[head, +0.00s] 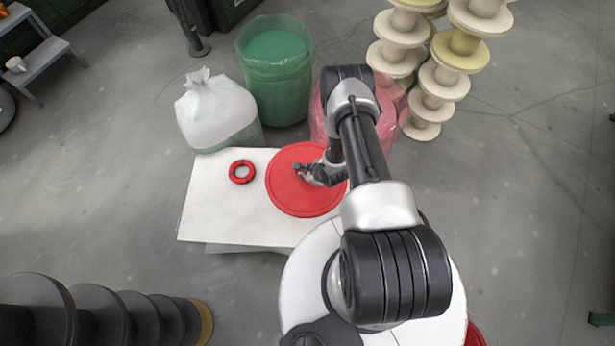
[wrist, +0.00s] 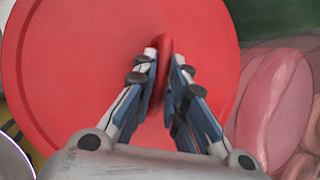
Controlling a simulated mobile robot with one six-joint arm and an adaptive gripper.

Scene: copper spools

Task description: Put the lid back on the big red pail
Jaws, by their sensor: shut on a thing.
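The round red lid (head: 288,200) shows over the white sheet in the head view, left of my arm. In the wrist view the lid (wrist: 70,75) fills most of the picture, with a raised red grip (wrist: 165,52) at its middle. My gripper (head: 300,171) is at the lid's middle, and in the wrist view its fingers (wrist: 164,65) are shut on that grip. I cannot tell whether the lid is clear of the sheet. The big red pail (head: 391,108), pinkish and see-through, stands behind my arm, partly hidden. It also shows at the right of the wrist view (wrist: 278,95).
A red ring (head: 242,172) lies on the white sheet (head: 208,215). A green pail (head: 275,95) and a white tied bag (head: 215,112) stand behind it. Stacks of cream spools (head: 436,80) rise close right of the red pail. Dark spools (head: 90,315) line the lower left.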

